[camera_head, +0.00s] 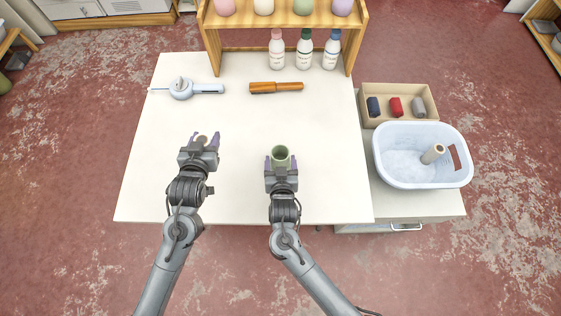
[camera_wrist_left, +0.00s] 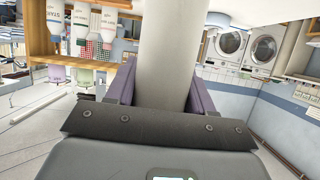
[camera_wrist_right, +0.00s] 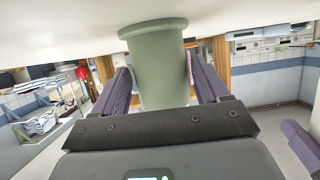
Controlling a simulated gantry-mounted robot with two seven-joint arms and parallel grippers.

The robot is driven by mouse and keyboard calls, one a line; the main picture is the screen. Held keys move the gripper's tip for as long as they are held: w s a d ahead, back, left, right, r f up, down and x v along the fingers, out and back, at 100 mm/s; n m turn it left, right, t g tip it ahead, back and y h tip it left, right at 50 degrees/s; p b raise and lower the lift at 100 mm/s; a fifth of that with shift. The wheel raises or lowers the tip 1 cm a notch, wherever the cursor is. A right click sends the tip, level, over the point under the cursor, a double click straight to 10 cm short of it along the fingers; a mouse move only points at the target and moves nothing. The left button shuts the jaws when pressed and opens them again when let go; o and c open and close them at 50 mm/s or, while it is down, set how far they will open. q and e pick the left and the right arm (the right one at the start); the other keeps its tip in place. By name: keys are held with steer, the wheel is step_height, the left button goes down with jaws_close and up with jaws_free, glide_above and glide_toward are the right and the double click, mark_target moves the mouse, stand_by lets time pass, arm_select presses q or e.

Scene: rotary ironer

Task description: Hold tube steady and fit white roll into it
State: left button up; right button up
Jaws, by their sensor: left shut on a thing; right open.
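The green tube (camera_head: 280,153) stands upright on the white table, its open top facing up. It also shows in the right wrist view (camera_wrist_right: 160,70), with a wider flange at its table end. My right gripper (camera_head: 281,162) is open, its fingers on either side of the tube; I cannot tell whether they touch it. My left gripper (camera_head: 202,140) is shut on the white roll (camera_wrist_left: 162,60), left of the tube and apart from it. In the head view only a small brownish end of the roll shows between the fingers.
Behind are a pale blue tool (camera_head: 183,89), an orange-brown handled tool (camera_head: 276,88) and a wooden shelf (camera_head: 282,18) with bottles (camera_head: 304,50) below. To the right are a box (camera_head: 399,90) of rolls and a white tub (camera_head: 400,176) holding another roll (camera_head: 433,154). The table's middle is clear.

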steer(key=shift+r+p, duration=0.3)
steer(key=shift+p, duration=0.2)
stand_by(0.4)
steer(key=c, duration=1)
steer(key=shift+o, duration=0.2)
